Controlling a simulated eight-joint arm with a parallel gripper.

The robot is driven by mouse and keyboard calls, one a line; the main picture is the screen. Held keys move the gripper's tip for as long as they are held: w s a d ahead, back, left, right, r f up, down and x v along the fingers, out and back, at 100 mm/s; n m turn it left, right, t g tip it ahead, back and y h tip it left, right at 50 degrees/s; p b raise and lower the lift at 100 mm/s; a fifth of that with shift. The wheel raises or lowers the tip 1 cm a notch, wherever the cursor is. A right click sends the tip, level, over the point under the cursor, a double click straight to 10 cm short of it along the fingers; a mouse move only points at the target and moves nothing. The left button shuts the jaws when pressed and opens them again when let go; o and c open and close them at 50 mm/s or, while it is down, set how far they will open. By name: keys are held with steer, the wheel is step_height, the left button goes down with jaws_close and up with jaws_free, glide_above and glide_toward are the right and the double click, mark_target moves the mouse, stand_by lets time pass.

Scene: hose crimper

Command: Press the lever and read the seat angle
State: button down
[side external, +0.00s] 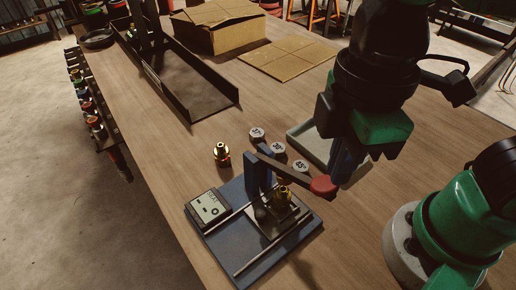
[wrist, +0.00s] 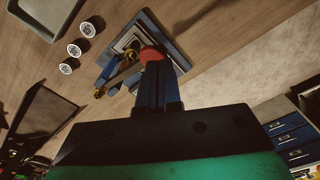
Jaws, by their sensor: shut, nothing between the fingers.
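A blue fixture plate (side external: 249,249) sits on the wooden bench. It carries a grey gauge (side external: 208,208) with a screen too small to read. A lever (side external: 285,168) runs from the blue upright (side external: 257,172) to a red knob (side external: 323,186). A brass fitting (side external: 284,195) sits in the fixture under the lever. My gripper (side external: 338,178) is shut and empty, with its blue fingers close beside and above the red knob. In the wrist view the red knob (wrist: 151,54) shows right at the fingertips (wrist: 156,66); I cannot tell whether they touch.
A loose brass fitting (side external: 221,154) stands behind the fixture. Three round numbered markers, including one reading 45 (side external: 300,166), lie beside a shallow grey tray (side external: 300,138). A long dark tray (side external: 190,90) and a cardboard box (side external: 225,35) stand farther back.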

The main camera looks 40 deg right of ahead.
mark_target(332, 187)
steer(key=shift+f, duration=3.25)
steer(key=shift+r, duration=0.15)
step_height(332, 187, up, 13)
stand_by(0.4)
steer(key=w+d+f+m+t, duration=0.7)
steer(key=w+d+f+m, duration=0.4)
steer(key=w+d+m, duration=0.1)
steer(key=shift+w+d, duration=0.2)
steer(key=shift+d, duration=0.55)
